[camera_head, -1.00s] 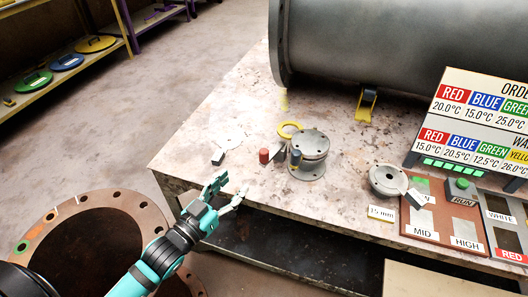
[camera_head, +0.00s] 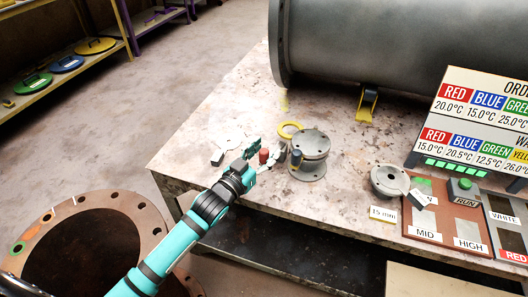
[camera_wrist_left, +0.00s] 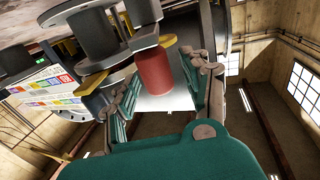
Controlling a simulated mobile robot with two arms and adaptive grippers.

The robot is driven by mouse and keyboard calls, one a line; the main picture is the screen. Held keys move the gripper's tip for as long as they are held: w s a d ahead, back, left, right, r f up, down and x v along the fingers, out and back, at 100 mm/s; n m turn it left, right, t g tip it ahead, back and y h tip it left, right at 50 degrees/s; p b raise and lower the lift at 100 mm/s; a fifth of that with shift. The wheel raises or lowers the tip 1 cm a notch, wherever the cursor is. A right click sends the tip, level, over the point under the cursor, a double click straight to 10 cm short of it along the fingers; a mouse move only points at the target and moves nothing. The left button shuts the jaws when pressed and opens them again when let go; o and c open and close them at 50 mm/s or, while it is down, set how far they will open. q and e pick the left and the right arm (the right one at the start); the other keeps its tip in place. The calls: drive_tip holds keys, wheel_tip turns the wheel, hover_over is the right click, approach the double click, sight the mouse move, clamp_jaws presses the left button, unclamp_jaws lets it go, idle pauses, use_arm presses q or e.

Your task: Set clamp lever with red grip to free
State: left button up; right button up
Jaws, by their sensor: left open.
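The red grip (camera_head: 264,155) is a short upright cylinder on the clamp lever, left of the grey flanged clamp body (camera_head: 311,146) near the table's front edge. In the left wrist view the red grip (camera_wrist_left: 153,74) stands between the two spread fingers, with gaps visible; I cannot tell whether either one touches. The lever under the grip is mostly hidden. My right gripper is not in view.
A large grey pipe (camera_head: 400,40) spans the back of the table (camera_head: 215,110). A round grey fitting (camera_head: 388,180) and a brown control panel (camera_head: 440,225) are to the right. A rusty flange (camera_head: 140,215) stands below left.

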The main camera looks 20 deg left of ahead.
use_arm(q)
clamp_jaws()
drive_tip(key=shift+f, duration=0.1)
idle(0.5)
drive_tip(key=shift+w, duration=0.1)
